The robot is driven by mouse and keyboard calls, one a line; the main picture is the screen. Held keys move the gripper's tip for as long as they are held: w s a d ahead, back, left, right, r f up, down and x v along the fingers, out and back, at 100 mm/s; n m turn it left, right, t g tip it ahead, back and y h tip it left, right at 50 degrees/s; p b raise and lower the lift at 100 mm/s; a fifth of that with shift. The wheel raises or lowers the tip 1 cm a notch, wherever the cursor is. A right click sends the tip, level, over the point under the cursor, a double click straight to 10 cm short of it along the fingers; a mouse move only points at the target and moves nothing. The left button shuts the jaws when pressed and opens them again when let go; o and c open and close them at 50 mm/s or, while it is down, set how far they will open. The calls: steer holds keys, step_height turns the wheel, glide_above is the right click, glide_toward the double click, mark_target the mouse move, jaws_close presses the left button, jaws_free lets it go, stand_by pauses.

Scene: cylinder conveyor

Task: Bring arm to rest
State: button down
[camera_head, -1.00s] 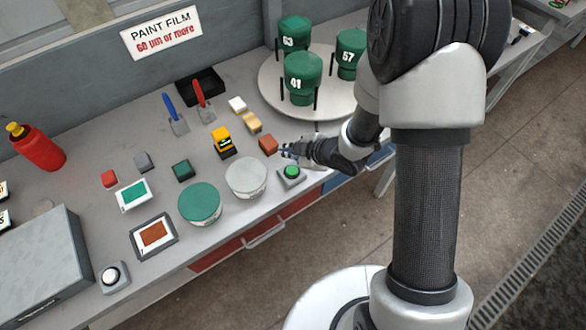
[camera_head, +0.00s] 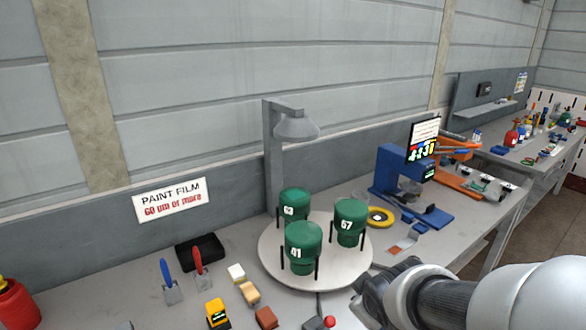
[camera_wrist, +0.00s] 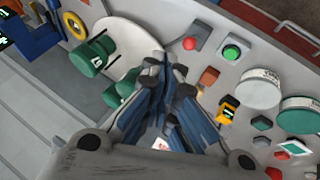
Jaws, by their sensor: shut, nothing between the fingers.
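My gripper (camera_wrist: 165,70) points over the bench in the wrist view, its blue-grey fingers drawn together with nothing between them. It hangs above the bench top, apart from the objects below. My arm (camera_head: 470,300) shows at the lower right of the head view, with its dark hand end in front of the round turntable. The turntable (camera_head: 340,280) carries green cylinders, among them one marked 41 (camera_head: 303,240), one marked 57 (camera_head: 349,215) and one behind (camera_head: 294,200).
A green button (camera_wrist: 231,53) and a red knob (camera_wrist: 190,43) stand near the fingers. A grey lamp post (camera_head: 272,160) rises behind the turntable. A blue machine (camera_head: 395,175) stands right.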

steer(key=s+r+m+g, duration=0.1)
steer(key=s+m, duration=0.3)
steer(key=s, duration=0.6)
steer(key=s+r+m+g+b, duration=0.1)
steer(key=s+r+m, duration=0.2)
steer(key=s, duration=0.7)
steer(key=shift+a+r+m+g+y, duration=0.2)
steer(key=shift+r+m+g+y, duration=0.1)
steer(key=shift+r+m, duration=0.15)
